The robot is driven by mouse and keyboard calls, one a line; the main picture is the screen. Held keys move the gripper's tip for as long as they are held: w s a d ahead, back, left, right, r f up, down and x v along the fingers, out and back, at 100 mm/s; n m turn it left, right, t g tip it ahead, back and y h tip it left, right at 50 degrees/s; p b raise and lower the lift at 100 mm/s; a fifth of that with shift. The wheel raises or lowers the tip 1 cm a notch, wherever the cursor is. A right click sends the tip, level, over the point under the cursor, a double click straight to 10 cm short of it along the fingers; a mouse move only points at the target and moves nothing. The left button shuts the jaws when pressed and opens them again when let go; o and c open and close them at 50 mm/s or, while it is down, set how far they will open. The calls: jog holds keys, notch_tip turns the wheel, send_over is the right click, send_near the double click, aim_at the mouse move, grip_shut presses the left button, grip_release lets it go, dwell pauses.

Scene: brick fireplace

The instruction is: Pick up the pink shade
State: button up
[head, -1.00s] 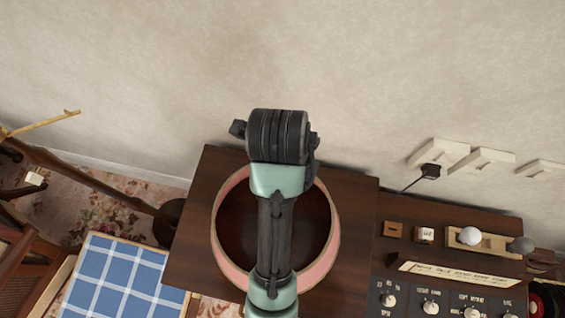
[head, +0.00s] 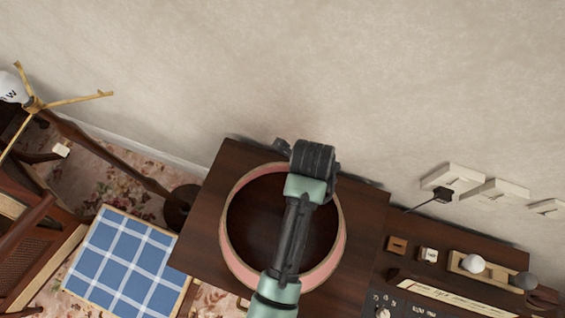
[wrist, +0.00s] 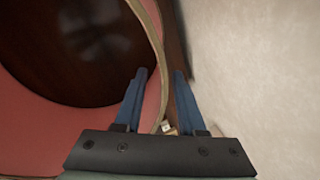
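The pink shade (head: 236,258) is a wide, open ring with a pale tan rim, standing on a dark wooden table top. My arm reaches across it in the head view, and the arm's end hides part of the far right rim. In the wrist view the shade's pink inner wall (wrist: 60,128) fills the left side. My gripper (wrist: 160,73) is open, with one blue finger inside the shade and the other outside, the rim passing between them. Gaps show beside the rim, so the fingers do not look closed on it. The fingertips are hidden in the head view.
The wooden table top (head: 205,240) lies close to the plain wall (head: 300,70). A dark console with knobs and small blocks (head: 398,245) stands at the right, below wall switches (head: 453,178). A blue checked panel (head: 125,262) and a wooden stand (head: 110,150) are at the left.

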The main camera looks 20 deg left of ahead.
jog(key=shift+x, duration=1.1)
grip_shut()
jog(key=shift+r, duration=0.15)
